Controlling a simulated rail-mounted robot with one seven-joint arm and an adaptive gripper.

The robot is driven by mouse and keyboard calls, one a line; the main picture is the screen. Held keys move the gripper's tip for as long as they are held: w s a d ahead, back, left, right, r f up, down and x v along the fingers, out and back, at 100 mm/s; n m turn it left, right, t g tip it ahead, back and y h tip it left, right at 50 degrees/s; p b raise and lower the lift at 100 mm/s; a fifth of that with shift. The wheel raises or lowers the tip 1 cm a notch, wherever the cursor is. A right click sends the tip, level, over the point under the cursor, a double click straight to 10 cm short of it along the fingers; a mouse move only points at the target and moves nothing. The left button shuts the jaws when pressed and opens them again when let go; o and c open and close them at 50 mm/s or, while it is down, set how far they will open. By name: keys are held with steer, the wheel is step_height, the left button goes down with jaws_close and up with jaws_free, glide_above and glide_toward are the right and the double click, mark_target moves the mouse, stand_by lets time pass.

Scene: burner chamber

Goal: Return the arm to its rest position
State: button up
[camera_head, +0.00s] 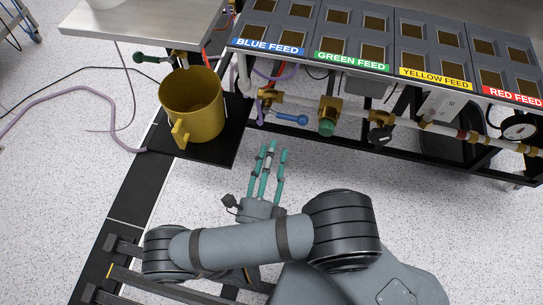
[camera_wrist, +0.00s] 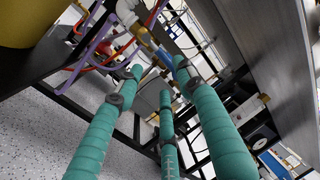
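My gripper (camera_head: 273,152) has three teal fingers. In the head view they point up the picture, above the bare floor in front of the feed bench. My arm is folded across the bottom middle of that view. In the wrist view the fingers (camera_wrist: 161,80) stand apart with nothing between them, so the gripper is open and empty. No finger visibly touches the pipes or valves.
A yellow mug-shaped container (camera_head: 192,105) stands on a black plate (camera_head: 217,148) to the upper left. The feed bench (camera_head: 383,66) carries a pipe with a blue-handled valve (camera_head: 291,118) and a green-knobbed valve (camera_head: 327,127). A purple hose (camera_head: 60,106) lies left.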

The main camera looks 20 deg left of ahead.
mark_target(280, 118)
steer(key=shift+s+d+f, duration=0.1)
steer(key=shift+s, duration=0.35)
steer(key=shift+w, duration=0.15)
steer(key=x, duration=1.1)
steer(key=shift+w, duration=0.35)
steer(key=shift+a, duration=0.2)
steer(key=shift+m, duration=0.3)
steer(key=shift+d, duration=0.1)
steer(key=shift+d, duration=0.1)
